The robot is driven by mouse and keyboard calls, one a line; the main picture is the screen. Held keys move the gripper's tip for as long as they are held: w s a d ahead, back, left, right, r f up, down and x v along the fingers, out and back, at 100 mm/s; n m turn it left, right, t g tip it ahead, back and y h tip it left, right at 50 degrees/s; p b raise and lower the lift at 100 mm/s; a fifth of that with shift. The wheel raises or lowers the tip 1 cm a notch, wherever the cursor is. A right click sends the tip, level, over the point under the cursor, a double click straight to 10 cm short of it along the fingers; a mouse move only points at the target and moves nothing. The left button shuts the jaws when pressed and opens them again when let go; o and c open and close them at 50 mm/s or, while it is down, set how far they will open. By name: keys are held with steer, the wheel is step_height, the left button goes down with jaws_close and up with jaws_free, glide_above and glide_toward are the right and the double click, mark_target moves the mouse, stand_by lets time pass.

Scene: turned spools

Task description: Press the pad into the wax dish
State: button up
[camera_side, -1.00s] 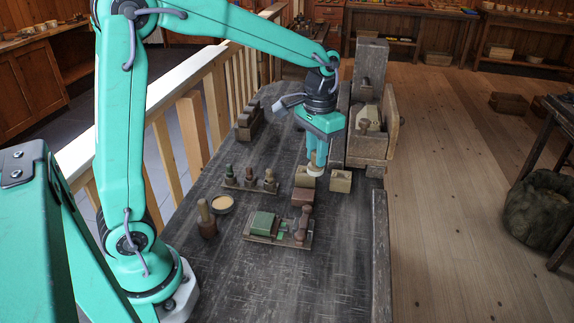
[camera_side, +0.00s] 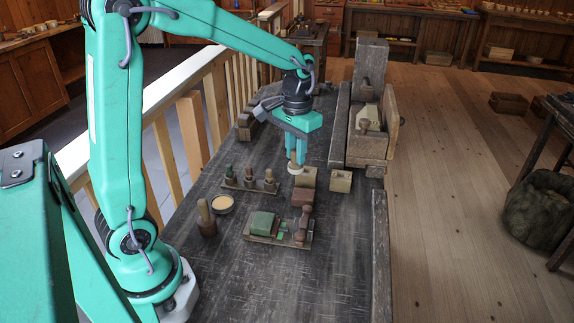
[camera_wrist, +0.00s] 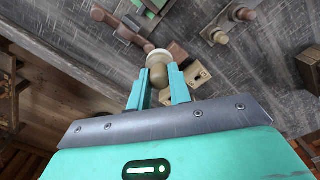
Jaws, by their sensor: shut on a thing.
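The pad is a pale round disc (camera_side: 296,169) under a tan wooden knob. My gripper (camera_side: 297,155) is shut on it and holds it upright above the bench, beside a small wooden block. In the wrist view the pad (camera_wrist: 158,57) shows beyond the knob, between my two fingers (camera_wrist: 160,88). The wax dish (camera_side: 222,204) is a small round dark dish with a pale tan filling. It stands on the bench, left of and nearer the camera than my gripper, well apart from the pad. I cannot make out the dish in the wrist view.
A rack with three turned pegs (camera_side: 249,183) stands between dish and gripper. A wooden handled tool (camera_side: 206,220) stands beside the dish. A board with a green block (camera_side: 262,223) lies in front. Small blocks (camera_side: 341,181) are right of my gripper.

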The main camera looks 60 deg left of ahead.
steer(key=s+a+f+n, duration=0.3)
steer(key=s+a, duration=0.4)
steer(key=s+a+f+n, duration=0.3)
steer(key=s+a+n, duration=0.1)
steer(key=s+a, duration=0.3)
steer(key=shift+s+f, duration=0.3)
steer(key=shift+s, duration=0.05)
steer(key=shift+d+f, duration=0.1)
steer(key=shift+f, duration=0.1)
steer(key=shift+f, duration=2.8)
steer(key=shift+f, duration=0.6)
steer(key=shift+r, duration=0.1)
stand_by(0.3)
step_height(320, 180, up, 7)
stand_by(1.1)
steer(key=shift+w, duration=0.1)
stand_by(0.4)
